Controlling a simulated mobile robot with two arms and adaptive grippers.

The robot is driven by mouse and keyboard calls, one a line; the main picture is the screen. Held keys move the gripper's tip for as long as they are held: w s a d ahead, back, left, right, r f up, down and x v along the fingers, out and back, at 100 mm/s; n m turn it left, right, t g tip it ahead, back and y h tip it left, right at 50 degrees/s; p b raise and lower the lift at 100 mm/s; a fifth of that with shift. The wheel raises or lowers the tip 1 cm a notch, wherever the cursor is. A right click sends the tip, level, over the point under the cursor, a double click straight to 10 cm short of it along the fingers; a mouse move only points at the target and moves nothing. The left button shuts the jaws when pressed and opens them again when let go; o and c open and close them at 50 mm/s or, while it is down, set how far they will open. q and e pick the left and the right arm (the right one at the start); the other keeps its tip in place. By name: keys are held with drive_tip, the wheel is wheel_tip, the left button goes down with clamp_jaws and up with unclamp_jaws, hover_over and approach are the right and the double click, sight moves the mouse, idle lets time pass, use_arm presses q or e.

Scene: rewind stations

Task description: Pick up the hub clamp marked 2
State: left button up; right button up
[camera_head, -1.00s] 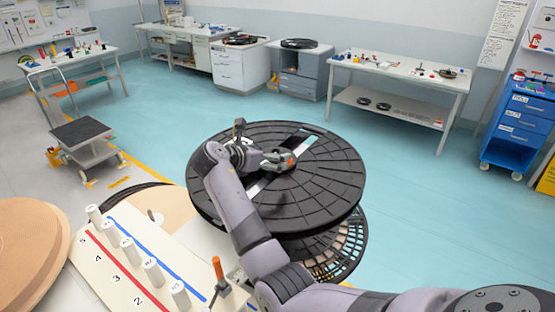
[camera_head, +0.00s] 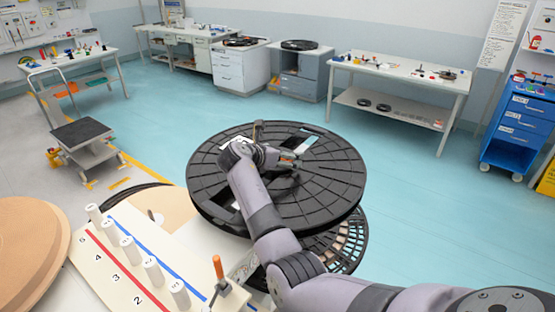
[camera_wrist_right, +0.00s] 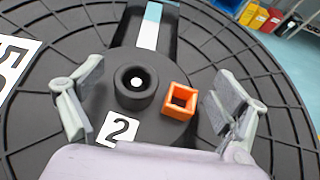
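The black reel (camera_head: 330,185) lies flat, and my right gripper (camera_head: 287,160) is over its middle. In the right wrist view my right gripper (camera_wrist_right: 155,100) is open, its two grey fingers apart on either side of the reel's centre. Between them are a round black collar (camera_wrist_right: 135,86) with a white-centred hole, an orange square hollow piece (camera_wrist_right: 179,102) and a white label with a black 2 (camera_wrist_right: 118,128). Both pieces stand clear of the fingers. Which of them is the clamp marked 2 I cannot tell. My left gripper is not in view.
A pale board (camera_head: 115,270) with numbered white pegs and an orange-handled tool (camera_head: 218,268) is at lower left. A dark mesh reel (camera_head: 340,250) lies below the black one. A second label, apparently 5, (camera_wrist_right: 14,62) is at the wrist view's left.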

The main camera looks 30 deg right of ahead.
drive_tip(key=c, duration=1.3)
drive_tip(key=shift+r, duration=0.15)
